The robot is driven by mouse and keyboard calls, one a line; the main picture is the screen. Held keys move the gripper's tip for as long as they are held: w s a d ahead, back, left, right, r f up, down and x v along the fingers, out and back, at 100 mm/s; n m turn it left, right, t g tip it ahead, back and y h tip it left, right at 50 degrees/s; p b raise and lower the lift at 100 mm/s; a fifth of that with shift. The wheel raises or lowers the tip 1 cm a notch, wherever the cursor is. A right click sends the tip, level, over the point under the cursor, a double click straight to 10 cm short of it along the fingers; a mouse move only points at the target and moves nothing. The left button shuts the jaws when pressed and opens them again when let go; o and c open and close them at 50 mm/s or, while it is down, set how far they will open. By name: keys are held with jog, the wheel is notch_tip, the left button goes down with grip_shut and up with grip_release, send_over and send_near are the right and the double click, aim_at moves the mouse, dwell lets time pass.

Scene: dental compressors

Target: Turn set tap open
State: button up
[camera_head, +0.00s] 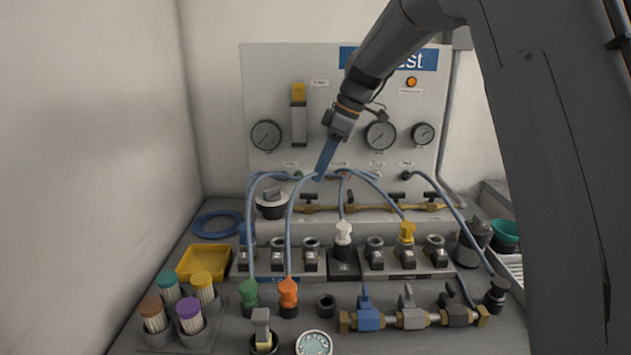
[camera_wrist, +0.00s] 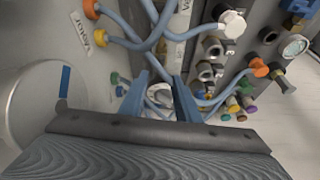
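No readable label tells me which tap is the set tap. A brass pipe (camera_head: 375,208) with several small dark-handled taps runs along the foot of the upright panel. A front manifold holds a blue tap (camera_head: 368,316), a grey tap (camera_head: 409,314) and a dark tap (camera_head: 456,314), their levers pointing up. My gripper (camera_head: 320,175) is in front of the lower panel, among the blue hoses and above the brass pipe. In the wrist view my gripper (camera_wrist: 160,92) has its two blue fingers apart, with hoses and a pale round part behind the gap. I see nothing held.
Blue hoses (camera_head: 291,215) arch from the panel to the socket blocks and cross near my fingers. Gauges (camera_head: 381,135) sit above. A yellow tray (camera_head: 204,262), capped filters (camera_head: 190,312) and green and orange plugs (camera_head: 288,292) crowd the bench's left and front.

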aim_at(309, 194)
jog(key=shift+v, duration=0.75)
jog(key=o, duration=0.6)
jog(key=shift+o, duration=0.4)
jog(key=m, duration=0.1)
jog(key=s+m+h, duration=0.1)
jog(key=m, duration=0.1)
jog(key=f+m+p, duration=0.1)
jog(key=shift+s+a+m+t+h, duration=0.2)
jog(key=shift+a+m+t+h, duration=0.1)
jog(key=shift+a+m+h, duration=0.1)
jog(key=s+a+r+m+t+h+p, duration=0.1)
jog(key=s+a+m+t+h+p, duration=0.15)
jog(key=m, duration=1.05)
jog(key=shift+t+h, duration=0.35)
jog(key=shift+h, duration=0.1)
jog(key=shift+a+p+x, duration=0.2)
jog(key=shift+p+x, duration=0.05)
jog(key=shift+x, duration=1.05)
jog(key=shift+a+p+x, duration=0.15)
jog(key=shift+p+x, duration=0.15)
jog(key=shift+x, duration=1.05)
jog(key=shift+a+p+x, duration=0.2)
jog(key=shift+p+x, duration=0.05)
jog(key=shift+x, duration=1.05)
jog(key=shift+w, duration=0.1)
